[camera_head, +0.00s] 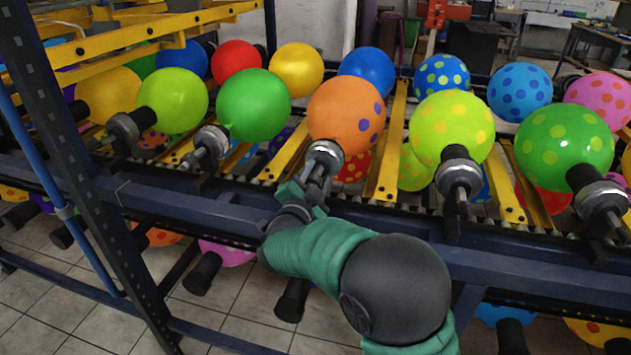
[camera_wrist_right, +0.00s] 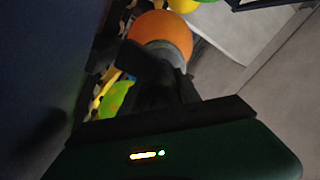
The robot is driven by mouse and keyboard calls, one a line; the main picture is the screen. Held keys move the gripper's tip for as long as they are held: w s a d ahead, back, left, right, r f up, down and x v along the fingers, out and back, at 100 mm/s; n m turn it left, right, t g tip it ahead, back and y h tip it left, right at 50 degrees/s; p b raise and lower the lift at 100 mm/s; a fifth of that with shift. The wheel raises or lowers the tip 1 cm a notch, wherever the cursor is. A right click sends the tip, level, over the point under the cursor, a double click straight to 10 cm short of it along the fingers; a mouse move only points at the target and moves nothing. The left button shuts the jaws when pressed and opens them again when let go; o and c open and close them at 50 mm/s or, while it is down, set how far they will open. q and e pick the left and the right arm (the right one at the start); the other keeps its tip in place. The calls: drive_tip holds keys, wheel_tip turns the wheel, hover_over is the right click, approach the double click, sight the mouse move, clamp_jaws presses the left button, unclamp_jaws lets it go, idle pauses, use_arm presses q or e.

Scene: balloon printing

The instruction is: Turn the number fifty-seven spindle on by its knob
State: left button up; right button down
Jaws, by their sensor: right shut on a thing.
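An orange balloon (camera_head: 345,117) with purple dots sits on a spindle (camera_head: 323,156) in the middle of the front row in the head view. My right gripper (camera_head: 317,187) reaches up from below and is shut on the knob at the near end of this spindle. The knob is mostly hidden by the fingers. The orange balloon (camera_wrist_right: 162,32) also shows in the right wrist view, just beyond the dark fingers (camera_wrist_right: 150,75). No number is readable on any spindle. My left gripper is not in view.
Neighbouring spindles carry a green balloon (camera_head: 254,105) on the left and a yellow-green dotted balloon (camera_head: 451,128) on the right. A dark blue rail (camera_head: 400,224) runs below the spindles. A dark upright post (camera_head: 75,180) stands at left. More balloons hang underneath.

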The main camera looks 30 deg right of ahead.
drive_tip(key=shift+f, duration=0.3)
drive_tip(key=c, duration=1.2)
unclamp_jaws()
drive_tip(key=shift+c, duration=0.2)
drive_tip(key=o, duration=0.4)
drive_tip(key=shift+s+a+r, duration=0.1)
drive_tip(key=p+v, duration=0.2)
drive_tip(key=v, duration=1.4)
drive_tip(key=shift+s+a+p, duration=0.2)
drive_tip(key=shift+a+p, duration=0.15)
drive_tip(key=shift+p, duration=0.05)
